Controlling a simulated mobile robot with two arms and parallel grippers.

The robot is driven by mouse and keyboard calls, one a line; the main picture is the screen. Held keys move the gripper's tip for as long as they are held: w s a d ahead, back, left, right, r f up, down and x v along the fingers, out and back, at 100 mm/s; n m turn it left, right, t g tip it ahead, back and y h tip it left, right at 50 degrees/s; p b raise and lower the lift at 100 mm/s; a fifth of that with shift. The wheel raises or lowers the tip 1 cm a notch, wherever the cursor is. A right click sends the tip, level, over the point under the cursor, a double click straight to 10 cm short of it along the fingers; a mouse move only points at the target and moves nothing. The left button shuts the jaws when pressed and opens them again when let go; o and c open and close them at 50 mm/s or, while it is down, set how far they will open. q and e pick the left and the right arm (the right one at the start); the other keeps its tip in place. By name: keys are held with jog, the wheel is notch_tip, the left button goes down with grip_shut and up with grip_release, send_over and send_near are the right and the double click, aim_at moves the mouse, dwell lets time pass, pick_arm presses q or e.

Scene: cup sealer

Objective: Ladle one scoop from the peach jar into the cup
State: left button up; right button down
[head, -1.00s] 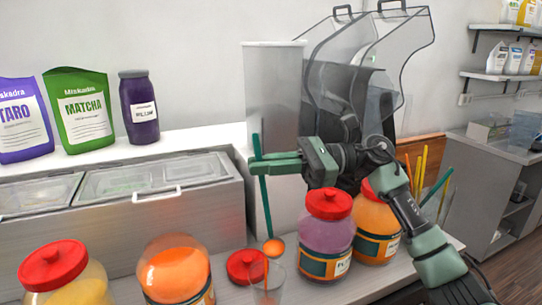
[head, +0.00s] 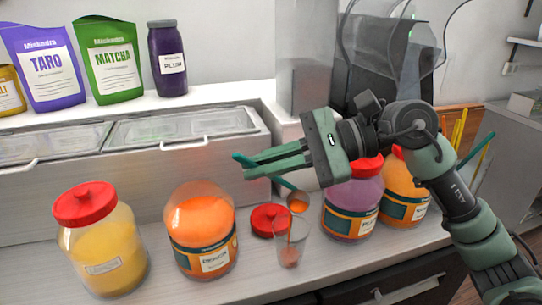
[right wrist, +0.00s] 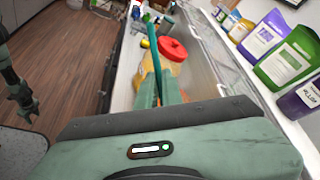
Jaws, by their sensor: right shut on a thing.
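My right gripper (head: 250,166) is shut on the teal handle of the ladle (head: 272,177). The handle also shows in the right wrist view (right wrist: 155,48). The ladle is tilted, and its bowl, with orange in it, is over the clear cup (head: 291,242), at the rim. Orange stuff shows low in the cup. The peach jar (head: 205,232) stands open left of the cup, with orange contents.
A red lid (head: 266,219) lies between peach jar and cup. A yellow jar with red lid (head: 103,240) stands left. A purple jar (head: 352,208) and another orange jar (head: 403,200) stand right. Behind is a metal bin counter (head: 190,150) with pouches above.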

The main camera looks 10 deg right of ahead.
jog(key=s+a+f+n+t+h+b, duration=0.2)
jog(key=s+a+f+b, duration=0.4)
jog(key=f+b, duration=0.3)
notch_tip(320, 180, down, 2)
jog(key=shift+f+n+h, duration=0.1)
jog(key=shift+n+h, duration=0.8)
jog(key=shift+n, duration=0.1)
jog(key=shift+s, duration=0.1)
dwell(0.4)
